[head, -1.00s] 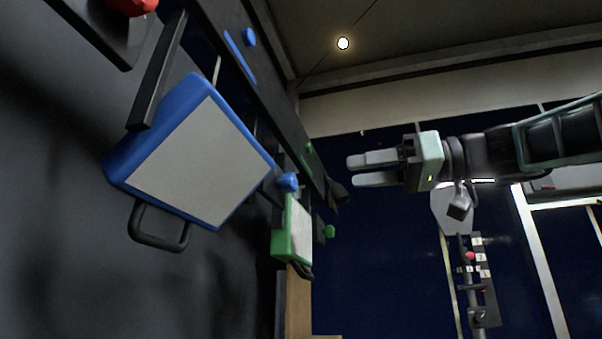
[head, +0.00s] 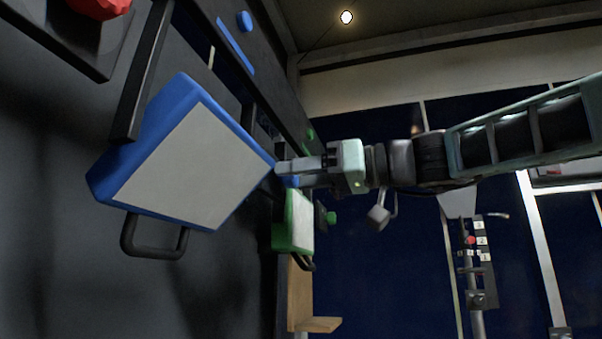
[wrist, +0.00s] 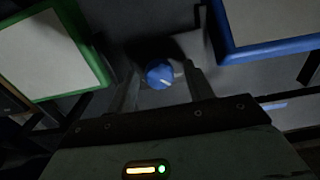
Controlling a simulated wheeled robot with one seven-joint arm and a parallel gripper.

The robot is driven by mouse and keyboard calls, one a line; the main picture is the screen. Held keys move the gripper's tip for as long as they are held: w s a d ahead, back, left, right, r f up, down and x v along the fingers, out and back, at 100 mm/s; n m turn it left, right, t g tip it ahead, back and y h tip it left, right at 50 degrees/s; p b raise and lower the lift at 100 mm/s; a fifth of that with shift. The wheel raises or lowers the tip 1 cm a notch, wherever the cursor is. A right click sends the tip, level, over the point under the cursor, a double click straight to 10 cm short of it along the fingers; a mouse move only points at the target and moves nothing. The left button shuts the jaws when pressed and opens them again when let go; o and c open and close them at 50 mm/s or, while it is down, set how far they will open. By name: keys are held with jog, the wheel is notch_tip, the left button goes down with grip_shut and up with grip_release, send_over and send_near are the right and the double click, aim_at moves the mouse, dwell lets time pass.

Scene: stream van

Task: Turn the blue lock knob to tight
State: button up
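The blue lock knob (wrist: 160,74) shows in the wrist view between my two fingers, with a pale pointer mark on its face. My gripper (wrist: 158,88) is open, with a finger on each side of the knob and visible gaps between them. In the head view my gripper (head: 283,173) is at the right corner of the blue-framed panel (head: 190,165). Its fingers cover most of the knob there, and a bit of blue (head: 292,181) shows below them. The wrist view also shows the blue-framed panel (wrist: 268,22) at the upper right.
A green-framed panel (head: 300,222) hangs just beyond the blue one, with a green knob (head: 331,217) beside it. A dark rail (head: 245,45) with a blue bar and small blue knob runs above. A red knob (head: 100,6) is at the top left. A wooden ledge (head: 318,324) is below.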

jog(key=c, duration=0.9)
jog(key=shift+m+b, duration=0.4)
jog(key=m+b, duration=0.2)
jog(key=shift+f+m, duration=0.15)
jog(key=shift+m, duration=0.25)
jog(key=m+b, duration=0.1)
jog(key=m, duration=0.4)
jog(key=shift+w+b, duration=0.1)
jog(key=shift+b, duration=0.25)
jog(key=m, duration=0.9)
jog(key=shift+m, duration=0.3)
jog(key=o, duration=1)
jog(key=shift+c, duration=0.2)
